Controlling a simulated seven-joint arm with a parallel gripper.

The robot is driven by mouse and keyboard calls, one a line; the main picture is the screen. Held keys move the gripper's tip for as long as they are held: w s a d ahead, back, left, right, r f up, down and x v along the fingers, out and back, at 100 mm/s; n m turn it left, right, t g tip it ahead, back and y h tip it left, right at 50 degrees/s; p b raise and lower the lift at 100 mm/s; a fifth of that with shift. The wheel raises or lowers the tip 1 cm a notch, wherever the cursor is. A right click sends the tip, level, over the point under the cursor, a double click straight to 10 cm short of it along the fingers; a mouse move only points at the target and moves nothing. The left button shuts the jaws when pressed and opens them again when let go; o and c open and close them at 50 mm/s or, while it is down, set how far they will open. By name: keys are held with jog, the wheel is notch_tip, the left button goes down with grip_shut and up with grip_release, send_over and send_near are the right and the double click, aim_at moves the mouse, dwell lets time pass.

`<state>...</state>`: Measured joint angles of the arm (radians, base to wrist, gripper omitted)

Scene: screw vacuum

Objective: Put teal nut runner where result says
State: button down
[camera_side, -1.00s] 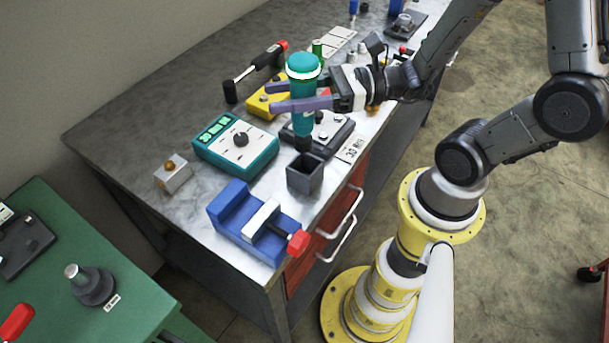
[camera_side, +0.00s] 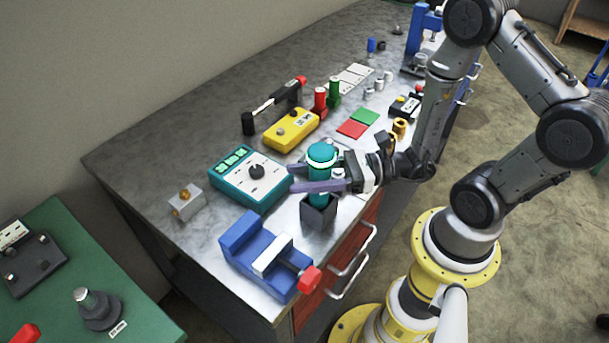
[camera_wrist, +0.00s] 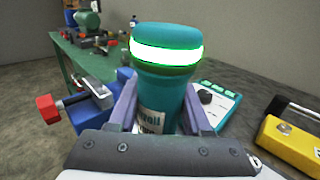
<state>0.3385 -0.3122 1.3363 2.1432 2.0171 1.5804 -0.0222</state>
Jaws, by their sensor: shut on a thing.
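The teal nut runner (camera_side: 321,159) stands roughly upright, with a bright white-green ring near its top. My gripper (camera_side: 318,187) is shut around its body. Its lower end is in the mouth of the dark grey square holder (camera_side: 318,214) at the bench's front; how deep it sits is hidden. In the wrist view the nut runner (camera_wrist: 165,85) is between my fingers (camera_wrist: 160,115), with its ring lit green-white and a partly covered label. A red pad (camera_side: 352,129) and a green pad (camera_side: 366,117) lie flat and empty farther along the bench.
A teal tester (camera_side: 250,178) with a lit display and dial is left of the holder. A blue vise (camera_side: 265,255) with a red knob is in front. A yellow box (camera_side: 290,131), red and green cylinders and a black-handled tool stand behind.

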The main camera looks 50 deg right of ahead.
jog(key=shift+f, duration=0.65)
jog(key=shift+c, duration=1.7)
grip_release()
jog(key=r+v, duration=0.1)
jog(key=v, duration=0.6)
jog(key=shift+s+d, duration=0.2)
jog(key=shift+r, duration=0.15)
